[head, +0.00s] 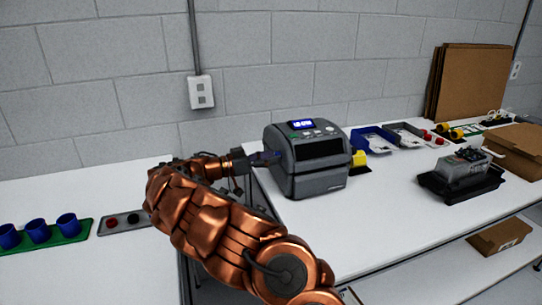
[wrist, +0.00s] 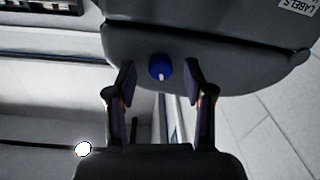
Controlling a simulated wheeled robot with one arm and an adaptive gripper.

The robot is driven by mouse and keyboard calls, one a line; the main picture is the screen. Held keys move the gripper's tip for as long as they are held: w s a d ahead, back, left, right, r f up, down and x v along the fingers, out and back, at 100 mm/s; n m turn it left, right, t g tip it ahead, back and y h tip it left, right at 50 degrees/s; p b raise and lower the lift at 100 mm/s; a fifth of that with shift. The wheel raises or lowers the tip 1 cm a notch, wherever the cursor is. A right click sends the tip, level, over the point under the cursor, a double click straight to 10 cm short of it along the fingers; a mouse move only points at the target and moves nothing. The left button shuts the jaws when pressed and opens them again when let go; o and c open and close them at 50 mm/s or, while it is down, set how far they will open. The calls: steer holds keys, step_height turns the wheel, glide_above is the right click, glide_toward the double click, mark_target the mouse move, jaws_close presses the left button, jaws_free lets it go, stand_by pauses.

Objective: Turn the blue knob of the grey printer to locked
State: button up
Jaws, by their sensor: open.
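The grey printer (head: 313,160) stands on the white table in the head view, with a lit display on top. Its side fills the upper part of the wrist view (wrist: 215,50). The blue knob (wrist: 158,66) is on that side, round, with a small pale mark at its lower edge. My gripper (wrist: 160,78) is open, with one finger on each side of the knob in the picture. I cannot tell whether either finger touches it. In the head view my gripper (head: 262,158) is at the printer's left side and the knob is hidden or too small to make out.
A green tray with several blue cups (head: 38,232) and a grey panel with buttons (head: 124,222) lie at left. The tabletop in front of the printer is clear.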

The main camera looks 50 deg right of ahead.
steer(key=shift+s+d, duration=0.1)
steer(key=shift+d, duration=0.1)
steer(key=shift+c, duration=0.3)
jaws_close()
